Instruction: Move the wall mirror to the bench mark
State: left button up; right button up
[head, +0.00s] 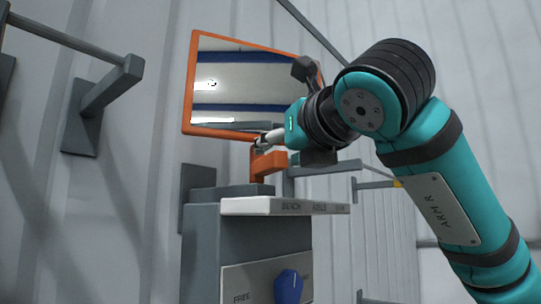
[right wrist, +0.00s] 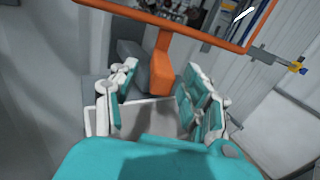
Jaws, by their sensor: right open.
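The wall mirror (head: 232,82) has an orange frame and stands tilted above a grey pedestal (head: 235,245). Its orange stem (head: 265,163) comes down to the pedestal top. In the right wrist view, the mirror frame (right wrist: 160,22) crosses the top and the stem (right wrist: 161,68) hangs between the fingers. My right gripper (head: 265,141) is open near the stem, below the mirror; its two fingers (right wrist: 158,98) stand apart on either side, and contact cannot be told. My left gripper is out of view.
A blue knob (head: 288,287) sits on the pedestal's front panel, marked FREE at its left. The pale plate (head: 250,206) juts out above it. A grey wall bracket (head: 100,90) stands at the left. Grey bars (head: 325,168) run behind the stem at the right.

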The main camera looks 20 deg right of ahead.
jog(key=shift+s+d, duration=0.2)
jog(key=shift+s, duration=2.15)
